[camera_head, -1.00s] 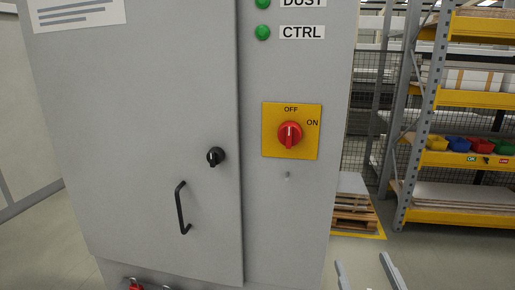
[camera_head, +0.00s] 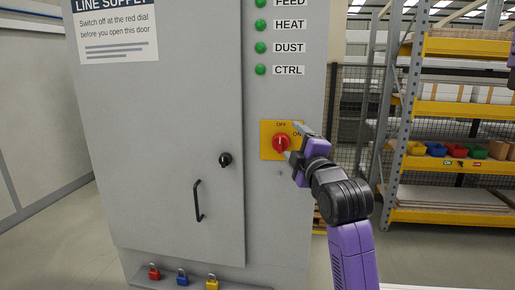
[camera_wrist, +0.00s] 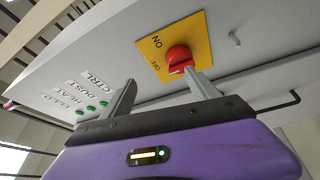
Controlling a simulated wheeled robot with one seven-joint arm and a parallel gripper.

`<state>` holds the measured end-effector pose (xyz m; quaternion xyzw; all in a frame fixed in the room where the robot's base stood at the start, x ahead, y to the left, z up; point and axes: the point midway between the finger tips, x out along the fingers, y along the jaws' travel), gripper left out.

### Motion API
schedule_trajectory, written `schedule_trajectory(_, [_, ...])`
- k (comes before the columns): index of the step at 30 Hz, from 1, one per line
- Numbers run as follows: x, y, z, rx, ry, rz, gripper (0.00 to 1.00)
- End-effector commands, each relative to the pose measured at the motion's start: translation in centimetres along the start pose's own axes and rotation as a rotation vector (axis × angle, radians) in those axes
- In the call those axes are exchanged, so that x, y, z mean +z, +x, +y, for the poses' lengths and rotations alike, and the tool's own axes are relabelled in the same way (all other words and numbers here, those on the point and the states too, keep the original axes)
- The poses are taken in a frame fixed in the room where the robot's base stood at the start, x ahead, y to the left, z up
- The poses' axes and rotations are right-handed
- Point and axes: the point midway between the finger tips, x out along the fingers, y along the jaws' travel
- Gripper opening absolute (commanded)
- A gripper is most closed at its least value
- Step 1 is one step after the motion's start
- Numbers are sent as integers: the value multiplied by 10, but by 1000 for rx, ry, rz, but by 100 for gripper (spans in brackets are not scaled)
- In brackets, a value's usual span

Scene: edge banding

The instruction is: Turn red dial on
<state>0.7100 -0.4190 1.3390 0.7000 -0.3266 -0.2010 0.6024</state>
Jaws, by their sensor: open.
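The red dial (camera_head: 280,143) sits on a yellow plate (camera_head: 266,153) marked OFF at the top and ON at the upper right. Its mark appears to point up toward OFF in the head view. My gripper (camera_head: 292,140) is open at the dial's right side, with one finger above and one below. In the wrist view the dial (camera_wrist: 178,56) shows beyond the fingertips of my gripper (camera_wrist: 161,80), nearer the right finger. I cannot tell whether a finger touches it.
The grey cabinet (camera_head: 160,130) has a black handle (camera_head: 197,201), a black knob (camera_head: 225,160) and green lamps (camera_head: 260,48). Small padlocks (camera_head: 182,276) sit along its base. A yellow shelf rack (camera_head: 460,160) stands to the right.

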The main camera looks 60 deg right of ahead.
Motion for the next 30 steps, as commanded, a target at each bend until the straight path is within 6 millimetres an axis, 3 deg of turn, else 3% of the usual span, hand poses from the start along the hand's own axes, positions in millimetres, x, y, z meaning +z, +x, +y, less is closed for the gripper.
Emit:
schedule_trajectory(4, [6, 0, -23, -89, -126, -16, 70])
schedule_trajectory(11, [7, 6, -29, -115, -199, -16, 70])
schedule_trajectory(21, [8, 55, -33, -113, -198, -16, 70])
schedule_trajectory(30, [8, 76, -37, -111, -196, -16, 70])
